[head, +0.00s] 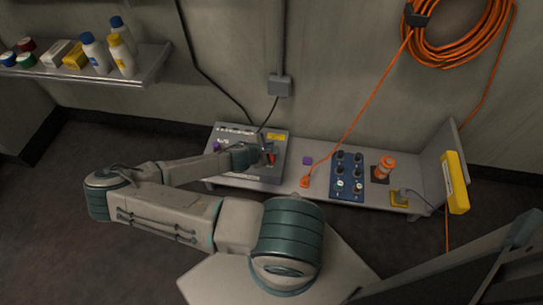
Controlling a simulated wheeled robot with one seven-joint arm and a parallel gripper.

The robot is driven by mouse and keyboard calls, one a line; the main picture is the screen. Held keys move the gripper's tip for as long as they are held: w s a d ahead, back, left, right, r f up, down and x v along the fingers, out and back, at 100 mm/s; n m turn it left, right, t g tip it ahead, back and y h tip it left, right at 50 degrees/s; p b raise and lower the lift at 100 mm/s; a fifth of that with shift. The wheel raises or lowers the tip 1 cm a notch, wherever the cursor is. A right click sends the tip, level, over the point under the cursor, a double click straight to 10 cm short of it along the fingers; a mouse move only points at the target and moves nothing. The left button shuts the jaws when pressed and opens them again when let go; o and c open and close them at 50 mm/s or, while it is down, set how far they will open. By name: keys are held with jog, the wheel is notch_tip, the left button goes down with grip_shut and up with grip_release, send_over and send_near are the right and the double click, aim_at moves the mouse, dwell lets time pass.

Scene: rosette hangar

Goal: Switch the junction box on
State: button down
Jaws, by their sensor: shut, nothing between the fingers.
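A grey box with a sloped, labelled top (262,178) sits at the left end of the low bench and looks like the junction box. A yellow label (276,136) and small controls show on it. A small red part (270,158), perhaps its switch, shows at its right side. My gripper (262,156) is shut and empty over the box, right beside the red part. I cannot tell whether they touch. My arm and gripper hide much of the box's middle, and the switch's position cannot be read.
A grey wall box (279,86) has black cables. The bench (318,173) also holds a blue knob panel (347,176), an orange-and-white cylinder (385,168), an orange plug (305,181) and a purple block (308,160). A shelf (148,68) with bottles hangs at left.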

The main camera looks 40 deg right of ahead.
jog(key=shift+w+d+r+n, duration=0.1)
jog(key=shift+w+d+n, duration=0.1)
jog(key=shift+n, duration=0.1)
jog(key=f+b, duration=0.4)
jog(key=f, duration=0.1)
jog(key=f+b, duration=0.2)
jog(key=shift+w+d+f+b, duration=0.25)
jog(key=shift+w+d+b, duration=0.05)
jog(key=shift+d+b, duration=0.1)
jog(key=shift+d+f+b, duration=0.1)
jog(key=shift+f+b, duration=0.2)
jog(key=shift+f, duration=0.35)
dwell(1.4)
jog(key=shift+w+f, duration=0.1)
jog(key=shift+f, duration=0.45)
dwell(0.6)
jog(key=shift+r+p, duration=0.35)
jog(key=shift+r, duration=0.15)
